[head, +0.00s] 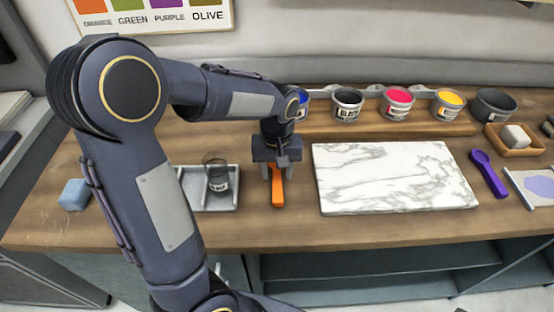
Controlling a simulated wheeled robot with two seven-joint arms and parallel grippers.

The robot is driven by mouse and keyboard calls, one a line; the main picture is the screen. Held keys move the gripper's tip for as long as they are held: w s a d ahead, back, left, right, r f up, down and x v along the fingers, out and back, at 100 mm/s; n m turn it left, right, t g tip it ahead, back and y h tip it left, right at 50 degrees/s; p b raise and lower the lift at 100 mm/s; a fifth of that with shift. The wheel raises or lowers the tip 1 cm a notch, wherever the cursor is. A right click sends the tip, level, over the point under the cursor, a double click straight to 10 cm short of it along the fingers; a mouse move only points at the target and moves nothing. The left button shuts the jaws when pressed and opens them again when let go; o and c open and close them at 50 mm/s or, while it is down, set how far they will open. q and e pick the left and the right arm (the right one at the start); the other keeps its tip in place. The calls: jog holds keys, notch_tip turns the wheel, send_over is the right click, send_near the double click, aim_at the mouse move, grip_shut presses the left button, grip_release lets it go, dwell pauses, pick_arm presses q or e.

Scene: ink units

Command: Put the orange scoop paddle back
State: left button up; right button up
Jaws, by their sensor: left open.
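The orange scoop paddle (278,190) lies on the wooden counter, between the grey tray and the marble slab. Its handle end points toward the front edge, and its far end is hidden under my left gripper. My left gripper (275,172) is open, pointing down right over the paddle, its fingers close around or just above it; I cannot tell if they touch it. My right gripper is not in view.
A marble slab (395,205) is right. Ink tubs, including a red one (397,98), stand behind on a wooden riser (425,129). A purple scoop (488,173) lies far right.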

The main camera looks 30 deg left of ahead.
aim_at(277, 176)
pick_arm(q)
notch_tip(277, 176, up, 11)
jog(key=s+d+f+m+t+h, duration=0.1)
jog(key=s+d+m+t, duration=0.1)
jog(key=s, duration=0.6)
jog(key=s+d+f+m+t+h, duration=0.2)
jog(key=s+t, duration=0.1)
jog(key=s, duration=0.6)
jog(key=shift+m+t+h+p, duration=0.3)
jog(key=shift+m+t, duration=0.1)
jog(key=shift+f, duration=0.1)
